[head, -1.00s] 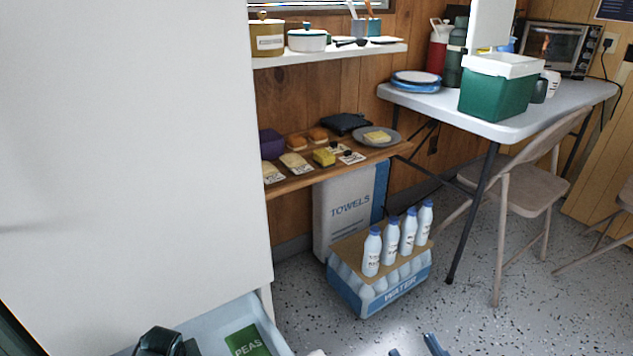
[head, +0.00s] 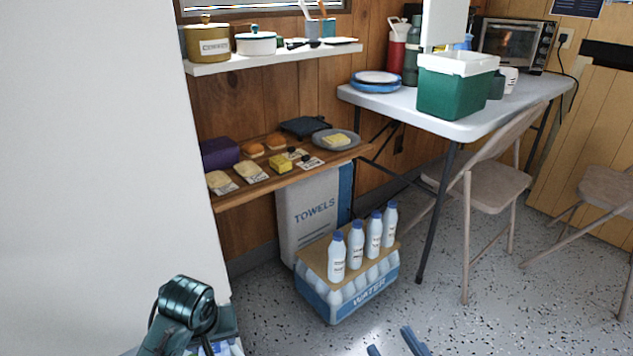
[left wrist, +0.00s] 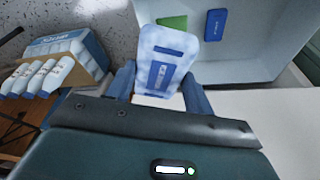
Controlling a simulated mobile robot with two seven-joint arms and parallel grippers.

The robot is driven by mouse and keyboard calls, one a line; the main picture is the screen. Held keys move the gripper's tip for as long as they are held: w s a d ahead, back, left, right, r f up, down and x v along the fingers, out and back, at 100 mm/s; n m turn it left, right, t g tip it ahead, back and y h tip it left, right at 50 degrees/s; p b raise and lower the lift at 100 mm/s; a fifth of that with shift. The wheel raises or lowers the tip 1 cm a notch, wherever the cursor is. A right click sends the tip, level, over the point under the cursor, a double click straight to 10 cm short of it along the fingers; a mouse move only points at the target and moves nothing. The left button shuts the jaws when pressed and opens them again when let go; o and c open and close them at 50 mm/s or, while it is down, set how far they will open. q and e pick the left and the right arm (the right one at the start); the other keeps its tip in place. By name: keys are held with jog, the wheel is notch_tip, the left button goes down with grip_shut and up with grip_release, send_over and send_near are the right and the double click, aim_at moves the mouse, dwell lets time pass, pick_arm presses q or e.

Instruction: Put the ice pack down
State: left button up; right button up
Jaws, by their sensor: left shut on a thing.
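My left gripper (left wrist: 158,82) is shut on the ice pack (left wrist: 165,48), a pale blue and white slab with darker blue labels. In the left wrist view the ice pack points away from the fingers and overlaps the near edge of an open pale drawer (left wrist: 265,58). I cannot tell its height above the drawer. In the head view my left arm shows at the bottom left, but the held pack is not clear there. My right gripper (head: 390,341) shows two separated blue fingertips at the bottom edge, with nothing seen between them.
The drawer holds a green packet (left wrist: 173,22) and a dark blue packet (left wrist: 215,24). A water pack (head: 372,296) with several bottles stands on the floor. A wooden shelf (head: 232,193) holds food. A green cooler (head: 452,92) is on the folding table (head: 390,97). A chair (head: 480,182) stands right.

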pick_arm(q)
jog(key=d+r+m+h, duration=0.1)
jog(key=d+r+m, duration=0.2)
jog(key=d+r, duration=1)
notch_tip(320, 180, up, 3)
jog(key=shift+w+d+r+m, duration=0.1)
jog(key=shift+w+d+m, duration=0.2)
jog(key=shift+w+m, duration=0.15)
